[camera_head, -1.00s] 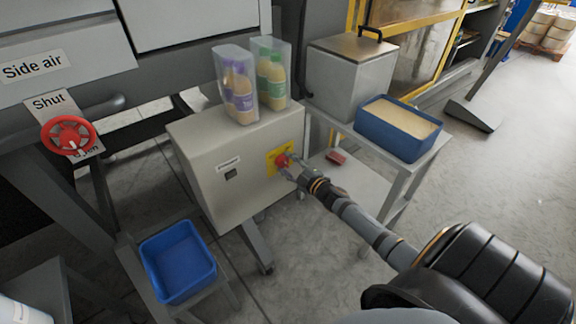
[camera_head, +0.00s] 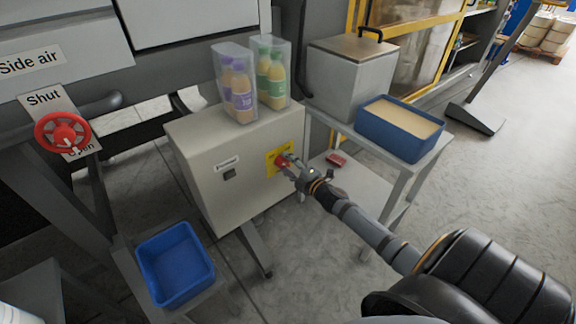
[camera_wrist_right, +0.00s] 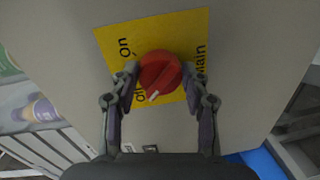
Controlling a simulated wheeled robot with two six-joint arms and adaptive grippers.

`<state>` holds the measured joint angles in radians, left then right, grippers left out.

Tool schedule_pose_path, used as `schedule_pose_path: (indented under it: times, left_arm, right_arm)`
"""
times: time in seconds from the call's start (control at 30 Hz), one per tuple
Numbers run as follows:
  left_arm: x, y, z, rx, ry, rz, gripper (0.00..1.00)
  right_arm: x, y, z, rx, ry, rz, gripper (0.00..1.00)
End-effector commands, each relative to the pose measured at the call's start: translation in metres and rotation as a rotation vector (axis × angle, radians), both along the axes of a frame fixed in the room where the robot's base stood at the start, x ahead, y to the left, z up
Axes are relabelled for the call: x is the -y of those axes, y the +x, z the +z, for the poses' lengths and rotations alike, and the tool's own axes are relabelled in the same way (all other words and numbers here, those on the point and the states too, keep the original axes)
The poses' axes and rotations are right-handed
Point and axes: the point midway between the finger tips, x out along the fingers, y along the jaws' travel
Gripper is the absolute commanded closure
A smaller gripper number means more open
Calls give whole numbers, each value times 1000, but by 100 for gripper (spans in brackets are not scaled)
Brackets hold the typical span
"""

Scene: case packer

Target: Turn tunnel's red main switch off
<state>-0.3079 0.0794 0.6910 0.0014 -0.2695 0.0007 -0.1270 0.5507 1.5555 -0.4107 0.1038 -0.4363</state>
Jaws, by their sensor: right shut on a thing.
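The red main switch (camera_wrist_right: 160,72) is a round knob on a yellow plate (camera_wrist_right: 185,28) on the grey cabinet's (camera_head: 220,202) front. In the right wrist view the plate reads "On", "Main" and a partly covered "Off". The knob's white mark sits at its lower edge, near the "Off" lettering. My right gripper (camera_wrist_right: 161,75) has one finger on each side of the knob and is shut on it. In the head view the knob (camera_head: 282,161) shows at the tip of my right gripper (camera_head: 287,166). My left gripper is not in view.
Bottles in two clear cases (camera_head: 236,85) stand on the cabinet. A blue bin (camera_head: 176,264) is at lower left. A red handwheel (camera_head: 62,133) is at far left. A side table holds a grey box (camera_head: 348,82) and a blue tray (camera_head: 400,146). Open floor lies at right.

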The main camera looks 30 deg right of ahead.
Motion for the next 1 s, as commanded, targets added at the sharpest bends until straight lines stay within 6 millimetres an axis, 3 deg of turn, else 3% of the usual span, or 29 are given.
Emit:
schedule_pose_path:
  times: [0.23, 0.27, 0.4, 0.87, 1.0]
  left_arm:
    - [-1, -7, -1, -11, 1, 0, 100]
    - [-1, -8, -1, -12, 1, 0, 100]
    - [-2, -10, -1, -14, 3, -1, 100]
    - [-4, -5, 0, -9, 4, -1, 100]
    - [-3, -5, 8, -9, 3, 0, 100]
  right_arm:
    - [0, 0, 0, 0, -4, 1, 85]
    - [0, 0, 0, 0, -4, 1, 50]
    - [0, 0, 0, 0, -2, 1, 31]
    - [0, 0, 0, 0, 2, 0, 30]
    - [1, 0, 3, -7, 82, -1, 30]
